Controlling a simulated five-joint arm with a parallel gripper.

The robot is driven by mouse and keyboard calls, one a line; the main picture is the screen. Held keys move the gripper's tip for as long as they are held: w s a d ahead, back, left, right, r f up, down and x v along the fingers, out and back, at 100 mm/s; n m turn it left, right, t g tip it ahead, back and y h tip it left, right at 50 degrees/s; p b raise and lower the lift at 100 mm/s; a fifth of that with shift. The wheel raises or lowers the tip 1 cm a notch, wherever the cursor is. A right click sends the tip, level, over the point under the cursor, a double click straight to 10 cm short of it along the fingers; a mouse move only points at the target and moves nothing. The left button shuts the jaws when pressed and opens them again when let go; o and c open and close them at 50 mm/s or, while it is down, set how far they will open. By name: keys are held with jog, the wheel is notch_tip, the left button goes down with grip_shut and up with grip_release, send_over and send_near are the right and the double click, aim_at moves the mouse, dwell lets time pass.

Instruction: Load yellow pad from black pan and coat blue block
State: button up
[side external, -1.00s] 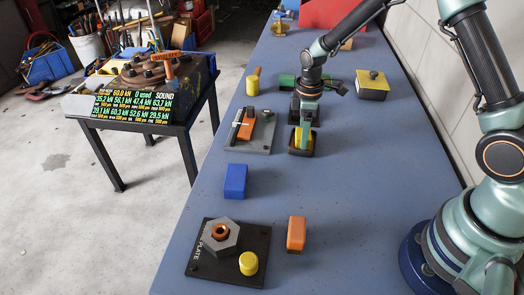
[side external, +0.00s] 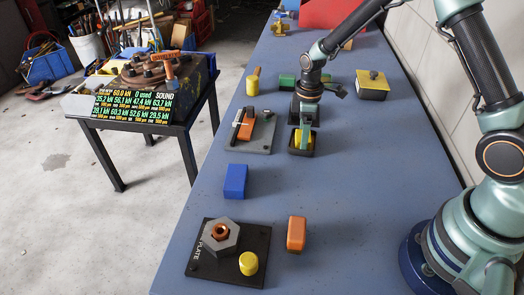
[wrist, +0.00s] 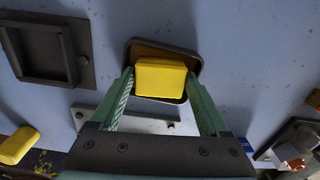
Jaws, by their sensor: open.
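The yellow pad (wrist: 162,78) sits in the black pan (wrist: 188,56), over a brownish inside. My gripper (wrist: 160,80) is open, with one finger on each side of the pad. Whether the fingers touch the pad cannot be told. In the side view my gripper (side external: 303,132) reaches down into the pan (side external: 301,153) and partly covers the pad (side external: 298,141). The blue block (side external: 235,182) stands alone on the bench, nearer the camera, left of and apart from the pan.
A grey plate (side external: 262,147) with orange and black parts lies left of the pan. A black plate (side external: 215,268) carries a hex nut and yellow cylinder. An orange block (side external: 296,234) stands beside it. A yellow-topped box (side external: 371,85) is at the right. Bench around the blue block is clear.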

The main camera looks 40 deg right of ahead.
jog(key=shift+r, duration=0.8)
dwell(0.4)
jog(key=c, duration=1.2)
jog(key=shift+c, duration=0.2)
jog(key=shift+f, duration=0.7)
dwell(3.9)
jog(key=shift+r, duration=0.1)
jog(key=shift+r, duration=3.45)
